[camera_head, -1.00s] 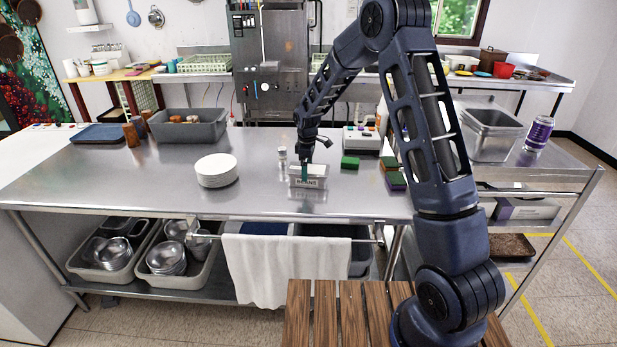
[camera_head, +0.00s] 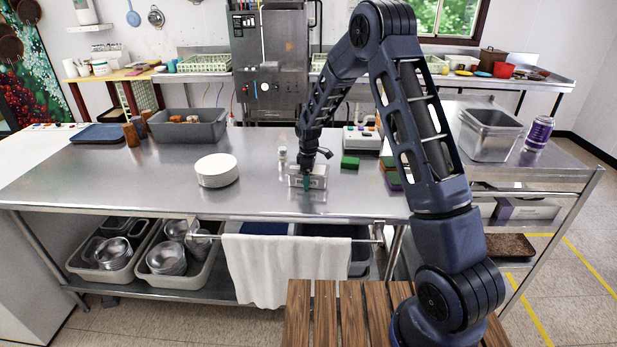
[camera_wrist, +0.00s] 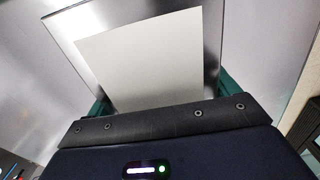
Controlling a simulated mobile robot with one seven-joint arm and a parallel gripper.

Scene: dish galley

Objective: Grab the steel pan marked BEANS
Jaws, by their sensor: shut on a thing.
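The small steel pan (camera_head: 319,182) stands near the front middle of the steel table. Its front label reads BEANS in the earlier head view; a teal finger now covers part of the lettering. My gripper (camera_head: 307,180) comes down on the pan from above and is shut on it. In the wrist view a pale flat rectangular face of what I take to be the pan (camera_wrist: 150,55) fills the space between my teal fingers. I cannot tell whether the pan is clear of the table.
A stack of white plates (camera_head: 217,171) stands to the left and a small shaker (camera_head: 282,153) just behind. A green sponge (camera_head: 350,162) lies to the right, with a white box (camera_head: 362,138) behind. A grey tub (camera_head: 187,126) stands back left. The table front is clear.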

